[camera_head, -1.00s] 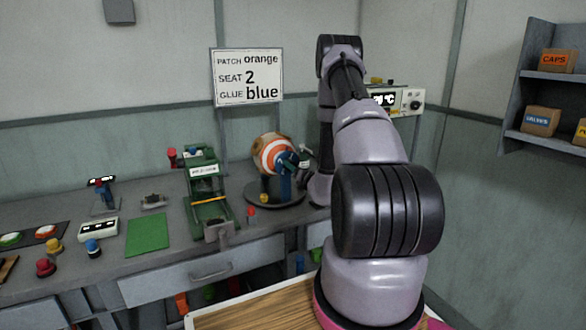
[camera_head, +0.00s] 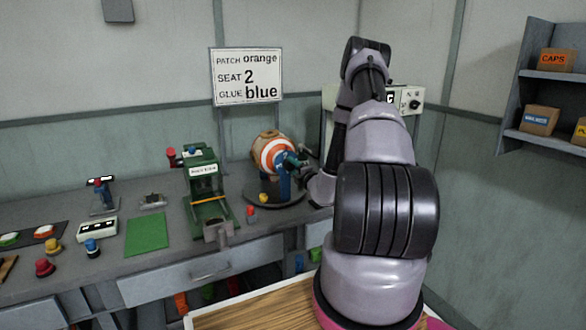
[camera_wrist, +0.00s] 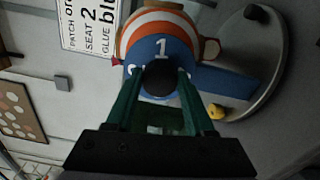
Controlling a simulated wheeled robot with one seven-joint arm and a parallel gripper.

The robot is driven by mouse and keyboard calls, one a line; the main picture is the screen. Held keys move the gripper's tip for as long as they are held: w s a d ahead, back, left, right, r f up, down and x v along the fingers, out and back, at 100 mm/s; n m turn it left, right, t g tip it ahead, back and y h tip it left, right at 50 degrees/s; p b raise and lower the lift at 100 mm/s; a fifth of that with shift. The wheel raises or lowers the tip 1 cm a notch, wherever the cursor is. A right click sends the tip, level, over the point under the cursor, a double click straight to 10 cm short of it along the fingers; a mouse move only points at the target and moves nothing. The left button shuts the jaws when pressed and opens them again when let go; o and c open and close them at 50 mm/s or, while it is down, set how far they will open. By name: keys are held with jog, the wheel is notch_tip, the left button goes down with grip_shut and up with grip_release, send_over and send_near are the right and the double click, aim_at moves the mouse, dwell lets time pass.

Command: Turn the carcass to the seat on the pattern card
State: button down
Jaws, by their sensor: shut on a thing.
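The pattern card (camera_head: 247,76) on the wall reads patch orange, seat 2, glue blue. The carcass (camera_head: 272,152) is a ball with orange and white rings and tan parts, held in a blue stand on a round dark base. My gripper (camera_wrist: 160,88) has green fingers shut on a round black knob (camera_wrist: 160,75) in front of the hub. A small red pointer (camera_wrist: 115,61) shows beside the hub's rim.
A green press (camera_head: 203,180) stands left of the carcass on the grey bench. A green mat (camera_head: 147,236), a white display box (camera_head: 97,229) and coloured knobs lie further left. A yellow knob (camera_wrist: 215,112) sits on the round base (camera_wrist: 255,95).

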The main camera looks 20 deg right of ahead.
jog(key=shift+f+m, duration=0.15)
jog(key=shift+m, duration=0.55)
jog(key=shift+c, duration=1.3)
grip_release()
jog(key=s, duration=1.1)
jog(key=shift+d, duration=0.15)
